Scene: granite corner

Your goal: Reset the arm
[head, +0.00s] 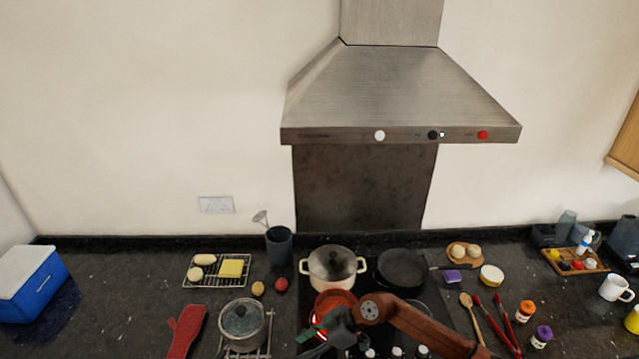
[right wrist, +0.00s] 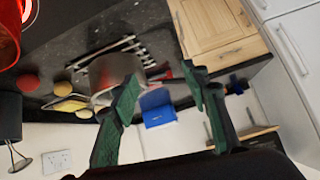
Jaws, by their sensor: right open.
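My right arm (head: 415,324) reaches in from the right over the hob in the head view. Its dark gripper (head: 325,333) is above the hob's front left, in front of an orange-red pan (head: 335,302). In the right wrist view the two green fingers of this gripper (right wrist: 162,78) stand apart with nothing held between them. Beyond them is a grey pot (right wrist: 112,70), apart from the fingers as far as I can tell. My left arm and gripper show in neither view.
A cream pot (head: 333,267) and black frying pan (head: 402,270) stand behind the gripper. A lidded pot (head: 243,322) and red mitt (head: 186,332) are left. Red tongs (head: 507,323) and a wooden spoon (head: 474,314) lie right. The counter near the blue cooler (head: 34,285) has free room.

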